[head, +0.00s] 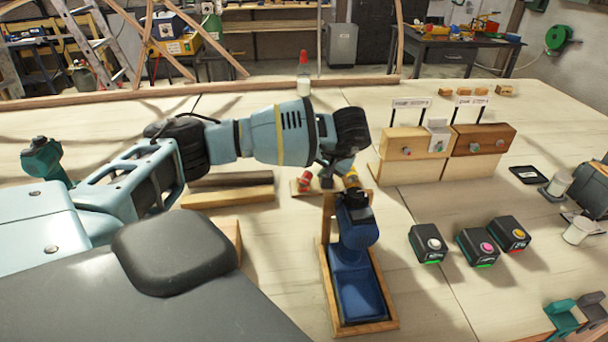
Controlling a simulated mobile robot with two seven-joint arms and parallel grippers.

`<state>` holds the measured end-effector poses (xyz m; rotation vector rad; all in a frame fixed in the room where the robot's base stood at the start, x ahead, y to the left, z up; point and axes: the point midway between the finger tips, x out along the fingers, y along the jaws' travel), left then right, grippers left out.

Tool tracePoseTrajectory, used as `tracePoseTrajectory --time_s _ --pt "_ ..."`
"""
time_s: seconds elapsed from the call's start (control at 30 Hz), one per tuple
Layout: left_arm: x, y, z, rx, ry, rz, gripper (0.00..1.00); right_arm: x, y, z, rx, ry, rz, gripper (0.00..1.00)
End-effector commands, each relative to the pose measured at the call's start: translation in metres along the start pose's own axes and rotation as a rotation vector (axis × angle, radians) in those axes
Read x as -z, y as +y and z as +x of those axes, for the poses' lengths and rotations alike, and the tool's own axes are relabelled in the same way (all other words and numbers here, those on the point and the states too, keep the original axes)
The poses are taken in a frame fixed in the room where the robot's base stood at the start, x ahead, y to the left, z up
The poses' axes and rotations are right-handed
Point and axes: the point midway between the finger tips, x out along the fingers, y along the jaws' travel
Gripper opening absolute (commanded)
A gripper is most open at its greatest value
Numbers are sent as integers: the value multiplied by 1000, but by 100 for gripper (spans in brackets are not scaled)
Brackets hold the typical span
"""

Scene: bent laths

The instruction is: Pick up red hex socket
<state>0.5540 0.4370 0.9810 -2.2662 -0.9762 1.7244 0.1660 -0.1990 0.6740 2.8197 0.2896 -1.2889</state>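A small red hex socket (305,182) stands on a short wooden board near the middle of the head view. My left gripper (328,178) reaches in from the left and hangs just to the right of the red socket, apparently apart from it. Its fingers are small and dark here, partly lost against the blue power drill (357,225) behind and below, so their opening is unclear. The drill stands in a wooden tray (391,322), its yellow-ringed nose close to my gripper. My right gripper is not in view.
Two wooden blocks with labels (480,139) stand at the back right. Several black button boxes (428,243) stand right of the drill. Wooden bars (228,197) lie left of the socket, beneath my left arm. A red-capped bottle (303,80) stands at the back edge.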

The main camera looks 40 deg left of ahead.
Motion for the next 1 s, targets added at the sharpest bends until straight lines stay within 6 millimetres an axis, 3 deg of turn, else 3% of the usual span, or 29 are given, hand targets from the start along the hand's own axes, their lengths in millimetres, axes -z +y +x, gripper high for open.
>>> tracePoseTrajectory --time_s 0.17,0.5,0.8,1.0 --pt "1 0 5 0 -1 -1 29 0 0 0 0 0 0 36" --pt "5 2 48 0 -1 0 29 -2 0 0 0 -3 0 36" --pt "6 1 52 -1 2 0 29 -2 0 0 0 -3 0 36" --pt "6 1 52 -1 2 0 4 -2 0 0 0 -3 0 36"
